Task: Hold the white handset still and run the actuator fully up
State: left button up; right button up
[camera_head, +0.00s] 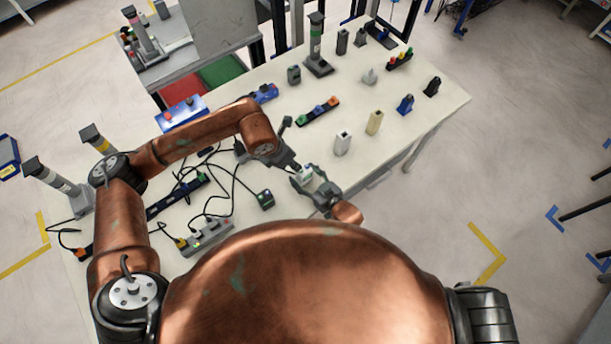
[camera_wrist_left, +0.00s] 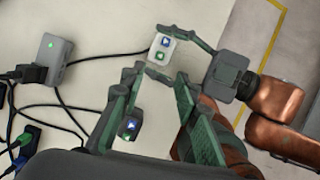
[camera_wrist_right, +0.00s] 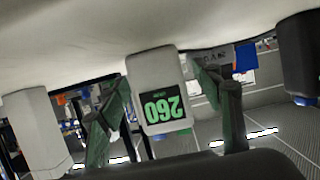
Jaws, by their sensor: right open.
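A small white handset (camera_head: 307,171) with a blue arrow button and a green button is near the table's front edge. In the left wrist view the handset (camera_wrist_left: 161,47) lies between the spread fingers of my right gripper (camera_wrist_left: 163,50). In the right wrist view a white body with a green display reading 260 (camera_wrist_right: 160,106) is between the open fingers (camera_wrist_right: 165,115); it appears to be the handset. My left gripper (camera_wrist_left: 159,73) has its fingertips apart, just below the handset, with nothing gripped. Several grey columns, one with a green band (camera_head: 316,45), stand around; I cannot tell which is the actuator.
A grey box with a green light (camera_wrist_left: 51,58) and loose black cables crowd the left. A white block (camera_head: 343,143) and a beige block (camera_head: 375,122) stand right.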

jog(key=shift+c, duration=0.2)
jog(key=c, duration=1.3)
pick_arm(q)
grip_shut()
dwell(0.6)
